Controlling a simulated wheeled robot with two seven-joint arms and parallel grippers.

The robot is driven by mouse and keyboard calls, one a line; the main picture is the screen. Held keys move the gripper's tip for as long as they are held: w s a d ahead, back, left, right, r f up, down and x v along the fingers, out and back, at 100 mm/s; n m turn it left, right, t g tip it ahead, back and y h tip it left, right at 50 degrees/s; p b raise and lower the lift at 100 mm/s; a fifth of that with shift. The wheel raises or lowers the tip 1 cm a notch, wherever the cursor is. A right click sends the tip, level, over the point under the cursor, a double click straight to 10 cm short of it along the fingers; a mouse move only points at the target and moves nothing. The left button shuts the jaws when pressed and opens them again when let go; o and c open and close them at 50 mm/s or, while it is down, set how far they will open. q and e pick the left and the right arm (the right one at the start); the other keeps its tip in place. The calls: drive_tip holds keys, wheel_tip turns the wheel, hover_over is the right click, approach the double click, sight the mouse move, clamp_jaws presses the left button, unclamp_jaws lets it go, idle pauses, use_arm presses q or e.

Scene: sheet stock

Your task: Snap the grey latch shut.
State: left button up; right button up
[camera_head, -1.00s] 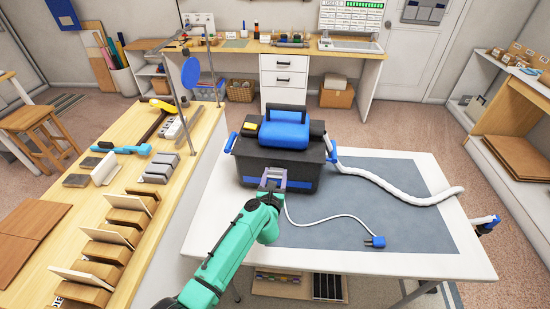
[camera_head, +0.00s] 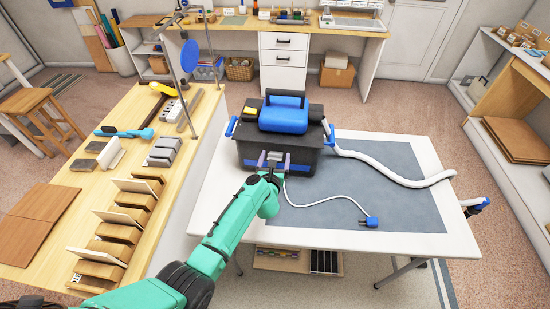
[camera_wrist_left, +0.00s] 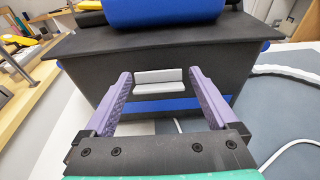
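The grey latch (camera_wrist_left: 159,76) is on the front face of a dark case (camera_wrist_left: 75,72), seen in the wrist view. It shows as two light grey plates, one above the other; I cannot tell whether it is shut. The case (camera_head: 250,157) stands on the white table in the head view. My left gripper (camera_head: 273,160) is in front of it. In the wrist view, its purple fingers (camera_wrist_left: 160,90) are wide apart, one on each side of the latch, with nothing held. I cannot tell whether the fingertips touch the case. My right gripper is not in view.
A white hose (camera_head: 400,180) runs right across the grey mat (camera_head: 350,190). A thin white cord ends in a blue plug (camera_head: 371,221). A wooden bench (camera_head: 60,155) with wooden racks stands left.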

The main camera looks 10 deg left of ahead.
use_arm(q)
drive_tip(key=shift+s, duration=0.1)
drive_tip(key=shift+s+r, duration=0.1)
drive_tip(key=shift+s, duration=0.25)
drive_tip(key=v, duration=1.3)
drive_tip(key=shift+s, duration=0.3)
drive_tip(key=shift+w+r, duration=0.1)
